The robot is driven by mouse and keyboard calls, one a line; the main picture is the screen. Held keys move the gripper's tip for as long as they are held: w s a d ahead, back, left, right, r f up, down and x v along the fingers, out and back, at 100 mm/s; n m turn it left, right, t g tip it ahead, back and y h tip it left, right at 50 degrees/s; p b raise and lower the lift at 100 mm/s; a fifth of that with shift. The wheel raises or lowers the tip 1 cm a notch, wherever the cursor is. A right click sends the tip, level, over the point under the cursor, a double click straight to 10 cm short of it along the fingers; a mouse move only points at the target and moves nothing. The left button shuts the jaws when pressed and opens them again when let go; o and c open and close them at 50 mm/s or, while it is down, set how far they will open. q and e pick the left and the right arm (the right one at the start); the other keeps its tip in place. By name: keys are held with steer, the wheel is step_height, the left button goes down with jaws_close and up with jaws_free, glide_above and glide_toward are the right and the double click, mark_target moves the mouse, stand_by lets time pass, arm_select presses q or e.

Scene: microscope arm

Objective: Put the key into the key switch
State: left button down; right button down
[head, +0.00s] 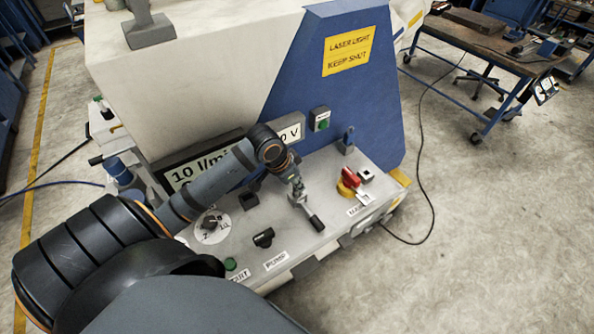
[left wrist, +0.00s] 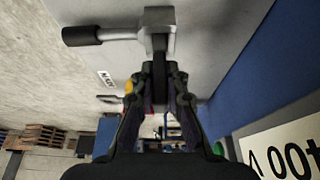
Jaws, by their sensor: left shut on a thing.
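My left gripper (head: 298,191) is over the middle of the grey control panel (head: 330,180), its fingers pointing down. In the left wrist view its fingers (left wrist: 160,76) are shut on a narrow dark piece, by a grey metal block (left wrist: 157,30). A metal rod with a black grip (left wrist: 82,35) runs left from that block; the grip also shows in the head view (head: 317,223). I cannot tell whether the held piece is the key. A small pale block with a dark top (head: 366,176), possibly the key switch, is at the panel's right. My right gripper is not in view.
A red and yellow switch (head: 348,181) stands right of my gripper. A black lever (head: 263,238) and a round dial (head: 212,226) are on the panel's left part. The blue housing (head: 355,100) rises at the back.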

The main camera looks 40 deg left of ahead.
arm_select(q)
steer(key=shift+f+b, duration=0.35)
steer(key=shift+f, duration=0.35)
steer(key=c, duration=1.3)
jaws_free()
steer(key=shift+r, duration=0.2)
steer(key=v, duration=0.7)
steer(key=shift+s, duration=0.15)
